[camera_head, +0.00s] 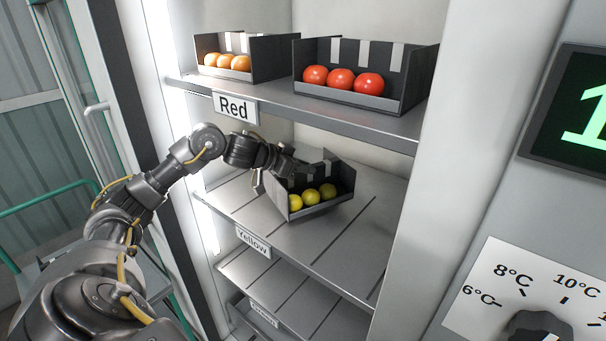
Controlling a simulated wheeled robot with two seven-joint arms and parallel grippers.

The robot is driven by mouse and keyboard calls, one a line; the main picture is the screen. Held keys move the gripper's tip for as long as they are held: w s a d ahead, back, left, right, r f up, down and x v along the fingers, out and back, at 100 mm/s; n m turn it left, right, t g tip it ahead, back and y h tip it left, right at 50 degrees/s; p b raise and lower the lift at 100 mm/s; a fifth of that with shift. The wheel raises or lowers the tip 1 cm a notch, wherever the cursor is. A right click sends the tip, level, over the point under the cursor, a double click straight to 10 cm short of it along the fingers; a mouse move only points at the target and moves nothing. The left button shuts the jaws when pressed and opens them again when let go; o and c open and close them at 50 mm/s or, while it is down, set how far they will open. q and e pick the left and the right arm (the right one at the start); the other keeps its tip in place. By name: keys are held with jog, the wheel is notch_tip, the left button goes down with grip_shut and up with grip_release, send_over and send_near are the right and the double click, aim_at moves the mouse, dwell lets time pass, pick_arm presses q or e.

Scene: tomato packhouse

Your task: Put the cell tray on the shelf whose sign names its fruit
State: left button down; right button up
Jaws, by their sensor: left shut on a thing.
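The dark cell tray (333,205) holds three yellow tomatoes and sits at the middle shelf (245,203) inside the cabinet. A sign reading "Yellow" (252,242) hangs on that shelf's front edge. My left gripper (289,170) is shut on the tray at its back left side; its fingertips are partly hidden. The tray looks turned and tilted in the picture. I cannot tell whether its base touches the shelf. My right gripper is not in view.
The upper shelf (285,97) has a "Red" sign (235,108), an orange-fruit tray (262,72) and a red-tomato tray (345,97). A lower shelf (290,290) is bare; its sign (264,314) is too small to read. Cabinet walls flank the shelves.

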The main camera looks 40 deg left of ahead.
aim_at(303, 177)
pick_arm(q)
notch_tip(303, 177, down, 3)
jog(key=shift+s+r+p, duration=0.1)
jog(key=shift+r+p, duration=0.1)
jog(key=shift+p, duration=0.4)
jog(key=shift+a+f, duration=0.1)
jog(key=shift+f, duration=0.25)
jog(key=c, duration=1.3)
grip_release()
jog(key=shift+f, duration=0.15)
